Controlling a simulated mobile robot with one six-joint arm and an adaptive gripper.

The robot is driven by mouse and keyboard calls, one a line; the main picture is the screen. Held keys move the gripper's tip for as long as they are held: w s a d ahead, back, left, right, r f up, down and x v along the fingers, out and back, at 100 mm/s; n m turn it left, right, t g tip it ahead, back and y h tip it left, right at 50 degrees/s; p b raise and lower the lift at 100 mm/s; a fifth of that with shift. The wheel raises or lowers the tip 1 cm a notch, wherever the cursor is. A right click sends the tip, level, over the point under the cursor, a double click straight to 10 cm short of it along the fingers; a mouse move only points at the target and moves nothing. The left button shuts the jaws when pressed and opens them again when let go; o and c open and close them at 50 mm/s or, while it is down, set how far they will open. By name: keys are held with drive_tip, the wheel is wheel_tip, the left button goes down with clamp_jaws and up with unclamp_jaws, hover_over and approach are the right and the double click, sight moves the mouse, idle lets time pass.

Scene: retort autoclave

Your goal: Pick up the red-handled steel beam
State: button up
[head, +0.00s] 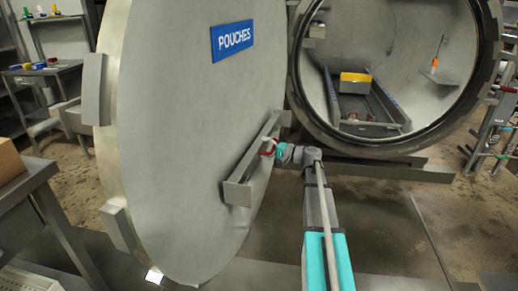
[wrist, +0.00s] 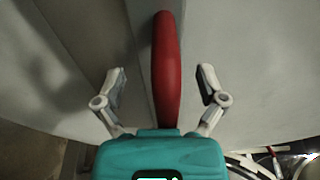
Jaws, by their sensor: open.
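The steel beam (head: 255,153) is a long grey bar lying against the face of the big round door, with a grey block-like bracket at each end. Its red handle (head: 267,148) shows near the middle, partly hidden by my gripper (head: 279,152). In the wrist view the red handle (wrist: 166,45) stands upright in the picture. My gripper's two fingers are spread, one on each side of the handle, with a visible gap on both sides. Nothing is held. I cannot tell the exact depth between fingertips and handle.
The door (head: 190,90) bears a blue "POUCHES" sign (head: 233,39). The open round chamber (head: 410,30) behind it holds a rail tray with a yellow-topped box (head: 355,78). A steel table (head: 30,190) stands at the left, a rack (head: 495,120) at the right.

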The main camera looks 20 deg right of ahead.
clamp_jaws()
idle(0.5)
drive_tip(key=shift+r, duration=0.25)
wheel_tip(320, 180, up, 3)
drive_tip(key=p, duration=0.3)
drive_tip(key=shift+r+p, duration=0.1)
drive_tip(key=shift+p, duration=0.25)
drive_tip(key=s+r+p, duration=0.4)
drive_tip(key=r+p, duration=0.1)
drive_tip(key=shift+s+a+r+p, duration=0.15)
drive_tip(key=shift+s+r+p, duration=0.15)
drive_tip(key=shift+s, duration=0.1)
drive_tip(key=s+r+p, duration=0.3)
drive_tip(key=s, duration=0.6)
drive_tip(key=shift+a+r+p, duration=0.25)
drive_tip(key=shift+r+p, duration=0.15)
